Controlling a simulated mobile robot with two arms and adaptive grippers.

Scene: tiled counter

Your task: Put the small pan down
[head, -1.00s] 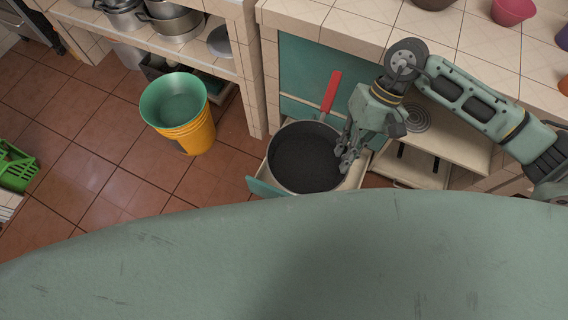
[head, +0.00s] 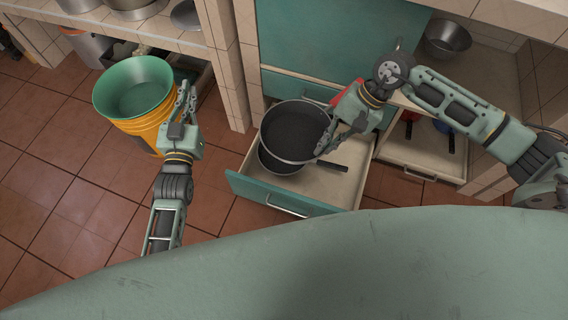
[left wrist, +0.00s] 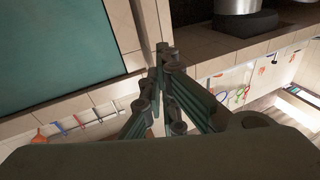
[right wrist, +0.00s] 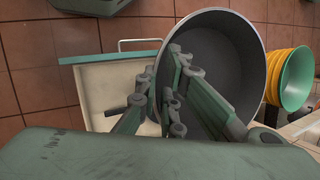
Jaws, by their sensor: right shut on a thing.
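The small pan (head: 291,128) is dark and round with a red handle, which is mostly hidden behind my right gripper in the head view. My right gripper (head: 322,150) is shut on its near right rim. The pan is over the open drawer (head: 318,190); a second dark pan with a black handle (head: 333,167) shows partly beneath it. I cannot tell whether the two touch. The right wrist view shows the pan's inside (right wrist: 225,60) beside my right fingers (right wrist: 172,100). My left gripper (head: 187,98) looks shut and empty, in front of the bucket.
A lower drawer (head: 420,160) with pans is open at right. A metal bowl (head: 447,38) stands on the shelf behind. Tiled floor (head: 60,190) is clear at left.

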